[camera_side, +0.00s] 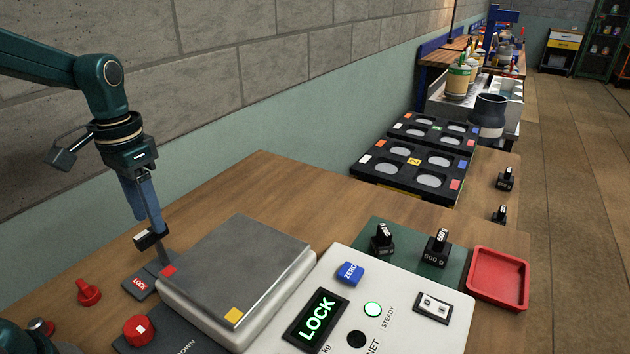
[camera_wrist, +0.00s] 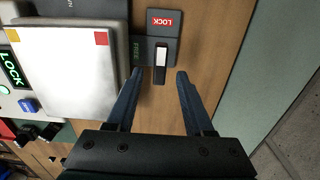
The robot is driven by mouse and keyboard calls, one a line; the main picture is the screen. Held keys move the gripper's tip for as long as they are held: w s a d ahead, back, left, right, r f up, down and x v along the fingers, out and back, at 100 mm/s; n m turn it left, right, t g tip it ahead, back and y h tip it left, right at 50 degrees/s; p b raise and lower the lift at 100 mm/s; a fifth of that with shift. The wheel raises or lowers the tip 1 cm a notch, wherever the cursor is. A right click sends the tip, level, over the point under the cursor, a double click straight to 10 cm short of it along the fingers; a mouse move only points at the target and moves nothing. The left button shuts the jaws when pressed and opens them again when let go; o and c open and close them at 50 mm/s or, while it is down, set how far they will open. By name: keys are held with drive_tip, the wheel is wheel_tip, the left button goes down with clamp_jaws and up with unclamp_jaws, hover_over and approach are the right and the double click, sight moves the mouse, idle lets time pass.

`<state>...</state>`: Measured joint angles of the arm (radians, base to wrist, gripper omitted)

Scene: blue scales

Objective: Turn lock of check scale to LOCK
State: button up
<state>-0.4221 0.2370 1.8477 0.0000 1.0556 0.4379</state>
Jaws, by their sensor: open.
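The check scale has a grey weighing plate (camera_side: 237,262) and a console whose display (camera_side: 317,316) reads LOCK in green. Beside the weighing plate is a dark lock plate with a red LOCK label (camera_side: 139,284). The lock lever has a black and white handle (camera_side: 147,239), also seen in the wrist view (camera_wrist: 160,62). My gripper (camera_side: 153,224) is open at the handle. In the wrist view its fingertips (camera_wrist: 157,80) are on either side of the handle; contact cannot be told.
A red knob (camera_side: 139,330) and a small red peg (camera_side: 88,292) are near the lock plate. Black weights (camera_side: 437,247) stand on a green mat, beside a red tray (camera_side: 497,278). The stone wall runs close behind my arm. Bare wood (camera_side: 285,185) lies behind the scale.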

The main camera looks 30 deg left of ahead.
drive_tip(key=shift+r, duration=1.35)
drive_tip(key=s+d+r+t, duration=0.3)
drive_tip(key=s+d+t, duration=0.2)
drive_tip(key=s+d, duration=0.4)
drive_tip(key=shift+d+t, duration=0.3)
drive_tip(key=shift+d, duration=0.65)
